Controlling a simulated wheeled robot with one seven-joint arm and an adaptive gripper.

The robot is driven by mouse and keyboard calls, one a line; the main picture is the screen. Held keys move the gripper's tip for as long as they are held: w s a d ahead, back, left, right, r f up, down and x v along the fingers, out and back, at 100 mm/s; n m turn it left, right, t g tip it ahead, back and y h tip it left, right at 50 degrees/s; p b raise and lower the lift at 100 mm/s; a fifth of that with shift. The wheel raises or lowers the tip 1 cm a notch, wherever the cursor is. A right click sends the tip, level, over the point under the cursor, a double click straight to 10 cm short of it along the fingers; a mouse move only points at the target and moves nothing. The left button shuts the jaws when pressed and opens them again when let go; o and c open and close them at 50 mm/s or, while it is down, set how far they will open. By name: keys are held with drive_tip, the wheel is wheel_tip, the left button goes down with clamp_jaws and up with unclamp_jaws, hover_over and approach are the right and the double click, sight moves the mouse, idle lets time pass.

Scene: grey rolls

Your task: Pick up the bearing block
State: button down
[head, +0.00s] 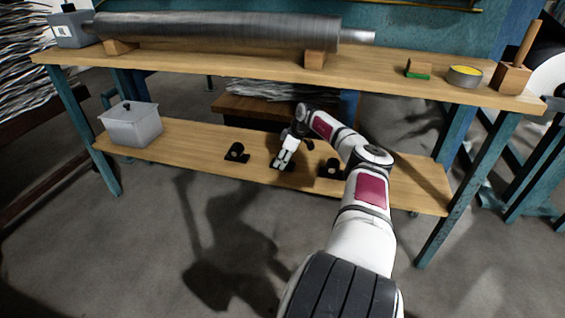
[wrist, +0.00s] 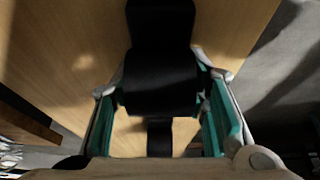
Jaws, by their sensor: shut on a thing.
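A black bearing block (wrist: 160,82) fills the middle of the wrist view, between the teal finger pads of my gripper (wrist: 161,100). The pads press on its two sides, and my gripper is shut on it. In the head view my gripper (head: 281,161) reaches down to the lower wooden shelf, with dark parts of the held block showing around its fingertips. I cannot tell whether the block still touches the shelf. Two similar black blocks stand on the shelf, one to the left (head: 237,153) and one to the right (head: 332,169), partly close behind my arm.
The lower shelf (head: 190,141) also holds a grey bin (head: 133,127) at its left end. The bench top (head: 220,65) above carries a large grey roll (head: 220,30) on wooden cradles, a yellow-filled tin (head: 464,76) and a wooden block (head: 512,79). Teal legs stand at both ends.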

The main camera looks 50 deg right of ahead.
drive_tip(key=shift+r, duration=0.15)
drive_tip(key=shift+r+p, duration=0.75)
drive_tip(key=shift+r, duration=0.1)
drive_tip(key=shift+r+p, duration=0.65)
drive_tip(key=shift+r, duration=0.25)
drive_tip(key=s+p, duration=0.7)
drive_tip(key=s, duration=0.9)
drive_tip(key=shift+s+f+p, duration=0.1)
drive_tip(key=shift+s+p, duration=0.2)
drive_tip(key=shift+s, duration=0.7)
drive_tip(key=shift+s, duration=0.1)
